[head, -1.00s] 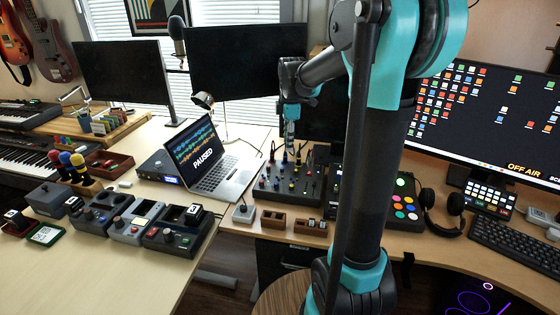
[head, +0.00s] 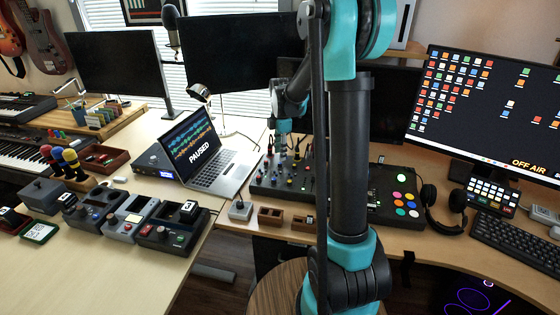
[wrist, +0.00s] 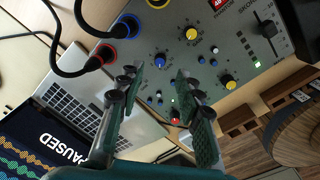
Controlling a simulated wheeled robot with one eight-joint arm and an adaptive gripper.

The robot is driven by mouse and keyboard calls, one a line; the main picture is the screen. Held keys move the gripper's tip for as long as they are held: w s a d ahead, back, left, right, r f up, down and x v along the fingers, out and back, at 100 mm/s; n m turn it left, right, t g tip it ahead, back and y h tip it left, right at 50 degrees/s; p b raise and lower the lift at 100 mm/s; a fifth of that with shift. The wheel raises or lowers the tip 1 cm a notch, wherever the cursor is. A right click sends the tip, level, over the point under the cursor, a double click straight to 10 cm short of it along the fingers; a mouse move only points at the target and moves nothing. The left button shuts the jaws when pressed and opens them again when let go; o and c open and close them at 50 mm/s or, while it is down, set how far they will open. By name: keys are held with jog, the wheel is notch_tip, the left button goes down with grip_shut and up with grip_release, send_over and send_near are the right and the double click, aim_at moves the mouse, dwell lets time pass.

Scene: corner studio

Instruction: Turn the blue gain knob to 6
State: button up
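The mixer (head: 262,188) stands on the desk right of the laptop, with rows of coloured knobs. In the wrist view, its grey panel (wrist: 250,68) shows yellow, blue and red knobs. Another small blue knob (wrist: 159,92) shows between the fingers. I cannot read which is the gain knob or its setting. My gripper (wrist: 160,73) is open and empty above the panel. In the head view my gripper (head: 283,127) points down over the mixer's back part.
Black cables with red and blue plug collars (wrist: 105,53) rise from the panel beside my left finger. The laptop (head: 207,160) stands left of the mixer. Small wooden holders (head: 270,215) and a grey box with a knob (head: 240,210) stand in front.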

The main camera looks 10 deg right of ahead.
aim_at(280, 163)
jog(key=shift+w+f, duration=0.1)
jog(key=shift+f, duration=2.3)
grip_shut()
